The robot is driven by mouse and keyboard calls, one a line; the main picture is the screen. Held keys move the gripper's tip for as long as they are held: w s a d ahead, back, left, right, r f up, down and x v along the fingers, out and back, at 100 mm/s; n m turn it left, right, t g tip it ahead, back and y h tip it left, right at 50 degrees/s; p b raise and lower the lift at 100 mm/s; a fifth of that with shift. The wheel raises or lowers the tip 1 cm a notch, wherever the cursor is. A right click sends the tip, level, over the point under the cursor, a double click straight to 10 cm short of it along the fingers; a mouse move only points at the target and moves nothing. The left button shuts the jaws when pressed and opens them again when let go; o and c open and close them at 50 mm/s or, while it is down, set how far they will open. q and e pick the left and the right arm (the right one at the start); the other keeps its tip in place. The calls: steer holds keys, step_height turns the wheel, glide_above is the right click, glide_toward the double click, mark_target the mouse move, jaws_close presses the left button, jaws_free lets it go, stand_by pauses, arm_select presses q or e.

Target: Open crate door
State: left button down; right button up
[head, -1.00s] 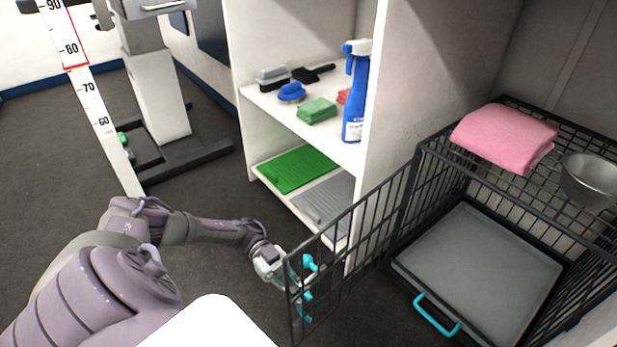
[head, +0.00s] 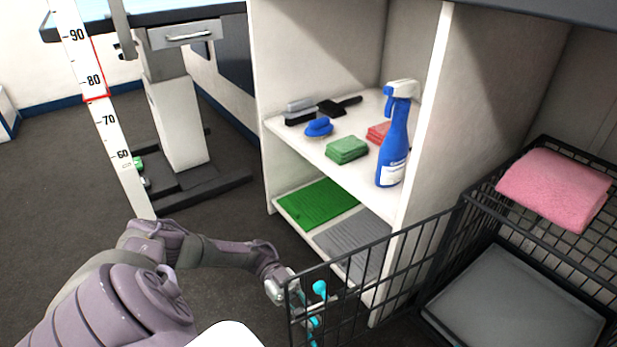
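The crate door (head: 400,265) is a dark wire panel. It stands swung out from the black wire crate (head: 480,212), reaching left in front of the shelf unit. My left gripper (head: 300,300) is at that free edge, close to the cyan parts and partly behind the bars. Its fingers are too hidden to tell whether they are open or shut on the door. My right gripper is out of view.
A white shelf unit (head: 428,150) stands just behind the door, holding a blue spray bottle (head: 394,145), brushes and folded cloths. A grey tray (head: 515,305) is inside the crate. Dark floor (head: 60,185) is clear at left.

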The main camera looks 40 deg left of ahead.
arm_select(q)
steer(key=c, duration=1.2)
jaws_free()
steer(key=shift+s, duration=0.1)
steer(key=shift+a, duration=0.1)
steer(key=a, duration=0.7)
steer(key=shift+w+a, duration=0.2)
steer(key=shift+w, duration=0.25)
steer(key=shift+a, duration=0.1)
